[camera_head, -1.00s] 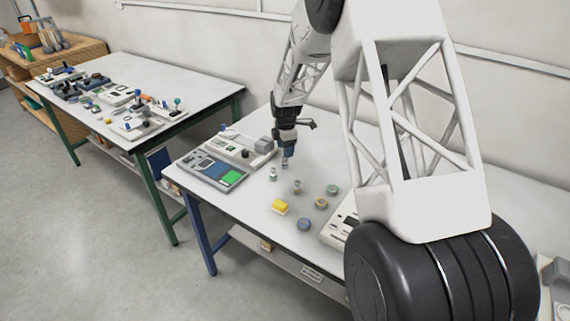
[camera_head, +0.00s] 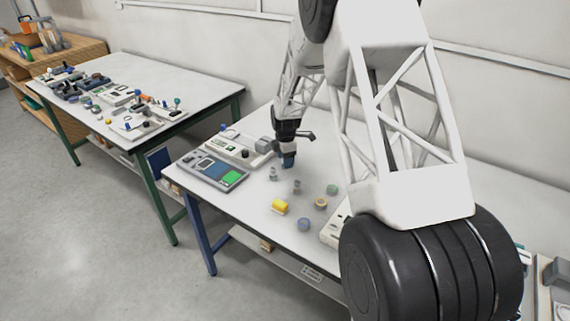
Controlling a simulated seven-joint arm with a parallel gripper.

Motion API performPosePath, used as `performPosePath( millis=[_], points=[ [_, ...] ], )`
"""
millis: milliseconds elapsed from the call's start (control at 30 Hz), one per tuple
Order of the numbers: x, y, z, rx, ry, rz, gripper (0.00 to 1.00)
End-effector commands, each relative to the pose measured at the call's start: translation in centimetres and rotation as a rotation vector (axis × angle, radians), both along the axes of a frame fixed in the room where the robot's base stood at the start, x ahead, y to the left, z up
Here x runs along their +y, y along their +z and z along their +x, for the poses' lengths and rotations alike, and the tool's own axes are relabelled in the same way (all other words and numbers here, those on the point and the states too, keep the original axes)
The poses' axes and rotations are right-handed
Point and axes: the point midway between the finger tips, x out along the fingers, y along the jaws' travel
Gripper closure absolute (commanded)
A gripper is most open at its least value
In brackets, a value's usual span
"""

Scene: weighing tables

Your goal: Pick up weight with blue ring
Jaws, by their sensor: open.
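Several small weights stand on the near table's white top. A round, low bluish weight (camera_head: 304,224) lies nearest the front edge; it could be the weight with the blue ring, but the ring is too small to tell. A yellow-topped weight (camera_head: 321,203) and a green-topped one (camera_head: 332,189) are behind it to the right. Two slim, greyish knobbed weights (camera_head: 273,173) and (camera_head: 297,187) stand further left, upright. My gripper (camera_head: 288,163) points down behind and between these two slim weights, apart from the bluish one. It is open; nothing shows in its jaws.
A grey device with a green screen (camera_head: 213,171) and a pale scale (camera_head: 238,147) stand at the left end. Another pale device (camera_head: 336,228) is partly hidden by my arm. A second, cluttered table (camera_head: 190,90) stands at left.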

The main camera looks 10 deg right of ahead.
Motion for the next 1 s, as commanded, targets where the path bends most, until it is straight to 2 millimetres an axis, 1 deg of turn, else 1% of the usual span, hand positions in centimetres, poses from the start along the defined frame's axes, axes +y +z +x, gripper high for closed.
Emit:
performPosePath(
  millis=[100, 267, 400, 500, 767, 867, 1000],
  points=[
    [0.0, 0.0, 0.0, 0.000, 0.000, 0.000, 0.41],
    [0.0, 0.0, 0.0, 0.000, 0.000, 0.000, 0.65],
    [0.0, 0.0, 0.0, 0.000, 0.000, 0.000, 0.87],
    [0.0, 0.0, 0.0, 0.000, 0.000, 0.000, 1.00],
    [0.0, 0.1, 0.0, -0.001, 0.000, 0.000, 1.00],
    [0.0, 0.5, 0.0, -0.001, 0.000, 0.000, 1.00],
    [0.0, 1.6, 0.1, -0.002, 0.000, 0.000, 1.00]
  ],
)
